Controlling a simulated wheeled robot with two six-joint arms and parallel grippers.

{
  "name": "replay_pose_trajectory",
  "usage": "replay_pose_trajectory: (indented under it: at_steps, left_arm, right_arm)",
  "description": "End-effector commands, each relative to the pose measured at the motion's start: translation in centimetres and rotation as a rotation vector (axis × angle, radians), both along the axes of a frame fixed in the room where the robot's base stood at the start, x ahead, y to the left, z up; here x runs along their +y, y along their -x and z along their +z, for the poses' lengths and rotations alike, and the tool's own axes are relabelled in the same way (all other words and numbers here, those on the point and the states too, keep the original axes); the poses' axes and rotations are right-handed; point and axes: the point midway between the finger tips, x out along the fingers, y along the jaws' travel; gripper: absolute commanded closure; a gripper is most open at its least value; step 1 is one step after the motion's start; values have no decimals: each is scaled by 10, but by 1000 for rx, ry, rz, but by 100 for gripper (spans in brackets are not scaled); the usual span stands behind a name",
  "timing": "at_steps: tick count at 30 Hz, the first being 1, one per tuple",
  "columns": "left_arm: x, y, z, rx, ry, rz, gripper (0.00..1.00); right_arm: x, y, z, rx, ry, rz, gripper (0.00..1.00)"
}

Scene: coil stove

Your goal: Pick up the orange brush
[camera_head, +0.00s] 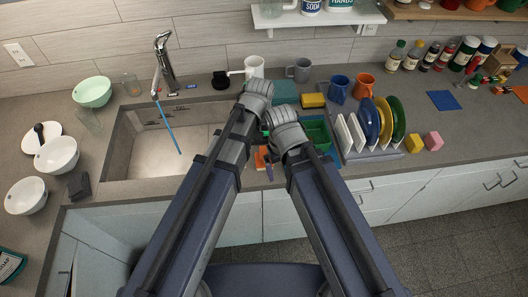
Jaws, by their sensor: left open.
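A small orange piece (261,159) shows between my two forearms at the counter's front edge; most of it is hidden, so I cannot tell if it is the orange brush. A purple piece (269,173) shows just below it. My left gripper (265,122) is open, at the end of the arm reaching to the counter's middle; its fingers are mostly hidden behind the wrists. My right gripper (290,146) is close beside it, its fingers hidden behind its own wrist. I cannot see anything held.
A sink (190,155) with a faucet (164,62) and a blue stick (168,127) lies left. A dish rack (372,150) with coloured plates stands right, beside a green tray (316,133). A white mug (254,67) and a yellow sponge (313,101) are behind. Bowls stand far left.

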Motion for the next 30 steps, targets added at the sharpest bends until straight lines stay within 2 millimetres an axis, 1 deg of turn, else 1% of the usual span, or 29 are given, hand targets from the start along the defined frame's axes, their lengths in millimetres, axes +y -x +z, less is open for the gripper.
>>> replay_pose_trajectory:
  at_steps: [1,5,8,16,23,26,30]
  left_arm:
    - [-4,-11,8,-2,7,30,28]
    - [-5,-14,7,-4,14,61,28]
    - [-5,-13,2,-4,13,59,28]
    - [-6,-12,-21,-4,13,57,28]
    - [-6,-13,-23,-4,13,56,28]
    - [-8,-13,-29,-4,13,56,28]
    - [-11,-13,-45,-4,13,55,28]
  right_arm:
    - [0,0,8,0,0,0,3]
    - [0,0,7,0,0,-1,3]
    - [0,0,2,0,0,0,3]
    - [0,0,-21,0,1,4,3]
    - [0,0,-22,0,1,5,3]
    - [0,0,-29,0,1,5,3]
    - [0,0,-45,0,1,4,3]
